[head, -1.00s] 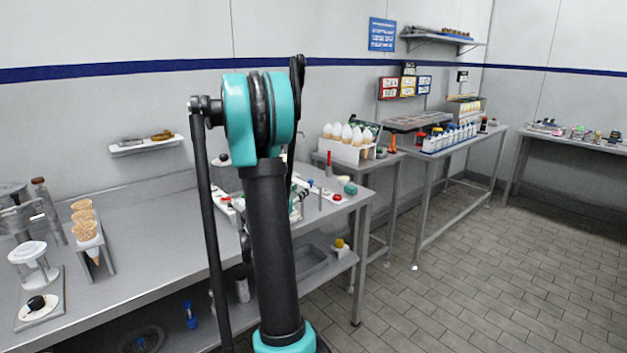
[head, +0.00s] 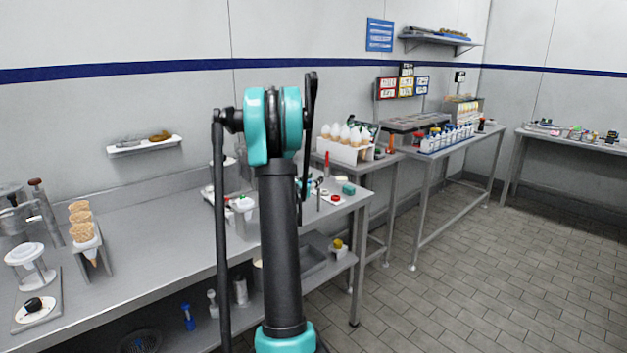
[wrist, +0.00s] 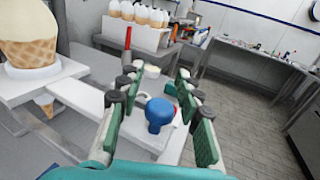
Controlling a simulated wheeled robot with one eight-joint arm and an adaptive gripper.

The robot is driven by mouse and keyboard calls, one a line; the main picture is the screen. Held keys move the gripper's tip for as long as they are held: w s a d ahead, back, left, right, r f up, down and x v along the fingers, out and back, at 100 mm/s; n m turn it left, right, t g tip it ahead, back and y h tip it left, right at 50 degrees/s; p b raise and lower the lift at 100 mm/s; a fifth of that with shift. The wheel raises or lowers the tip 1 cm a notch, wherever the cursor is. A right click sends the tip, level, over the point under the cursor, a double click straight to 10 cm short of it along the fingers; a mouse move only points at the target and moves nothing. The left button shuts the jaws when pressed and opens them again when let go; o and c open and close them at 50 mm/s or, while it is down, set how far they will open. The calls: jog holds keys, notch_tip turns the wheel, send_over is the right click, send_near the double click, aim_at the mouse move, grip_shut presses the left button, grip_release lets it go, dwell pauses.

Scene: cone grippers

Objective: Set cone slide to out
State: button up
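In the wrist view my gripper (wrist: 157,82) is open, its two green-padded fingers spread. A blue rounded knob (wrist: 159,112) shows between the fingers, over a white surface; I cannot tell whether either finger touches it. A white slab (wrist: 80,107) lies to the left of the fingers, partly hidden by the left one. A large ice cream cone (wrist: 32,45) stands on a white plate there, with a small cone picture or part below it. Which piece is the cone slide is not clear. In the head view my arm hides the gripper and most of this fixture.
Waffle cones stand in a metal rack (head: 91,243) on the left of the bench (head: 165,240). A white rack of covered cones (head: 345,150) stands behind, with a red upright object (wrist: 127,45) nearer. Small tools crowd the bench's right end. The floor at right is clear.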

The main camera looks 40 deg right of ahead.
jog(key=shift+c, duration=0.6)
grip_shut()
jog(key=s, duration=1.1)
jog(key=shift+d, duration=0.4)
jog(key=shift+o, duration=0.6)
grip_release()
